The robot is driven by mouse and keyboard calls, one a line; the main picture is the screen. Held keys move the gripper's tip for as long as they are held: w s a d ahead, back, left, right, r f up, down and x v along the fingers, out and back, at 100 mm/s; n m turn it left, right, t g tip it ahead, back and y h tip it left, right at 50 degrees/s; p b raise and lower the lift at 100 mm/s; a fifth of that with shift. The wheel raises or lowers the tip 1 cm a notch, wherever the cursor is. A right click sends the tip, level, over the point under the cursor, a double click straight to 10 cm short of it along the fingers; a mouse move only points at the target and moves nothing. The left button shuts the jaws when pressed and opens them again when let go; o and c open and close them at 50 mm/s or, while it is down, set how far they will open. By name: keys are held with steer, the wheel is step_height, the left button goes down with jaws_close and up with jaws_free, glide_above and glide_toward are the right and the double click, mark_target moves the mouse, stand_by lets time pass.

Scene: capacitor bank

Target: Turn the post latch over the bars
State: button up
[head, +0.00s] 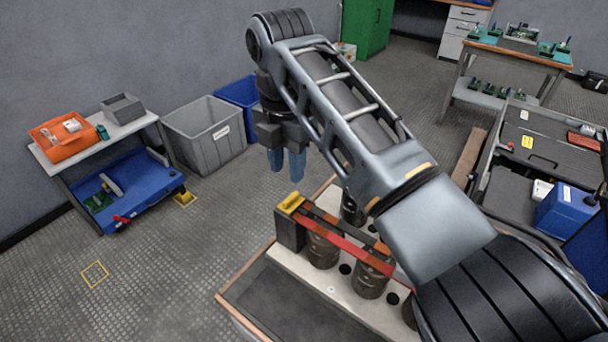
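A dark post (287,233) stands at the left end of the capacitor bank. A yellow latch (290,202) sits on top of it. A red bar (345,245) and a brown-and-orange bar (343,225) run from beside the post to the right, over dark cylindrical capacitors (322,252). I cannot tell whether the latch reaches over the bar ends. My gripper (286,162) points down with blue fingers, in the picture just above the latch and apart from it. Its fingers are spread with a gap and hold nothing. My arm hides the right part of the bank.
The bank's pale base plate (332,289) with round holes lies on a wood-edged bench (285,310). A grey bin (205,135), a blue bin (238,95) and a shelf with an orange tray (65,135) stand left. A workbench (520,50) stands behind right.

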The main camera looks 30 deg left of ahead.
mark_target(291, 197)
steer(key=shift+w, duration=0.25)
steer(key=shift+w+f, duration=0.1)
steer(key=shift+f, duration=0.25)
steer(key=shift+f+p, duration=0.3)
steer(key=shift+f, duration=3.2)
jaws_close()
